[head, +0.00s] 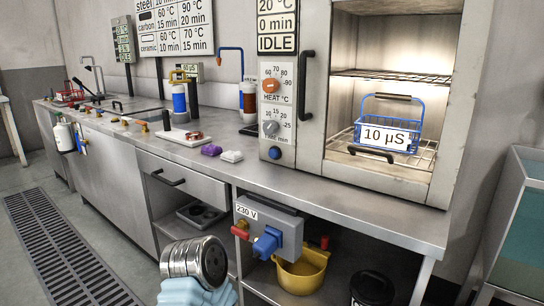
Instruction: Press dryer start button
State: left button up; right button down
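The dryer (312,130) stands on the right part of the steel bench. Its control panel is on its left side. The display (277,26) reads 20 °C, 0 min, IDLE. Below it are an orange heat knob (270,85), a grey timer knob (270,128) and a round blue button (275,153) at the bottom. The button's face is unobstructed; I see no readable label naming it start. A blue wire basket (414,110) with a 10 µS card sits on the lower rack in the lit chamber. I make out no fingertips of either gripper.
A vertical black handle (306,86) stands out right of the panel. Purple (211,150) and white (231,156) lumps lie on the bench (300,190) left of the dryer. A 230 V box (268,226) with a blue plug juts out below the bench edge. Floor at left is clear.

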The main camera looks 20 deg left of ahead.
pick_arm(q)
grip_shut()
dwell(1.4)
